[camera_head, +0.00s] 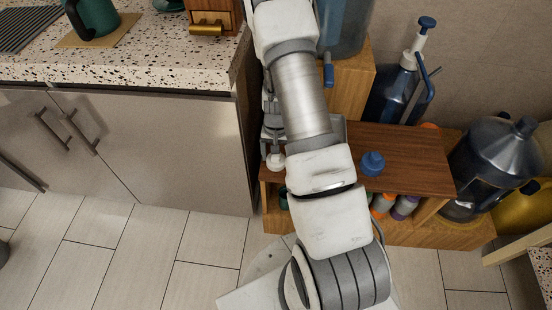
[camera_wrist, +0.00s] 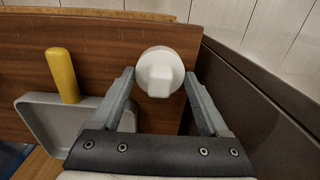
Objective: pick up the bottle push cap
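A white round cap with a raised knob, which I take to be the bottle push cap (camera_wrist: 160,72), is at the edge of a brown wooden shelf top in the wrist view. In the head view the white cap (camera_head: 275,161) shows at the left end of the shelf, beside my arm. My gripper (camera_wrist: 159,76) is open, with one finger on each side of the cap. I cannot tell whether either finger touches it. In the head view my arm hides much of the gripper.
A grey dustpan-like tray (camera_wrist: 60,125) with a yellow handle (camera_wrist: 62,75) lies left of the gripper in the wrist view. A dark cabinet side (camera_wrist: 255,100) stands close on the right. A blue cap (camera_head: 373,163) and a pump bottle (camera_head: 395,90) are right of my arm in the head view.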

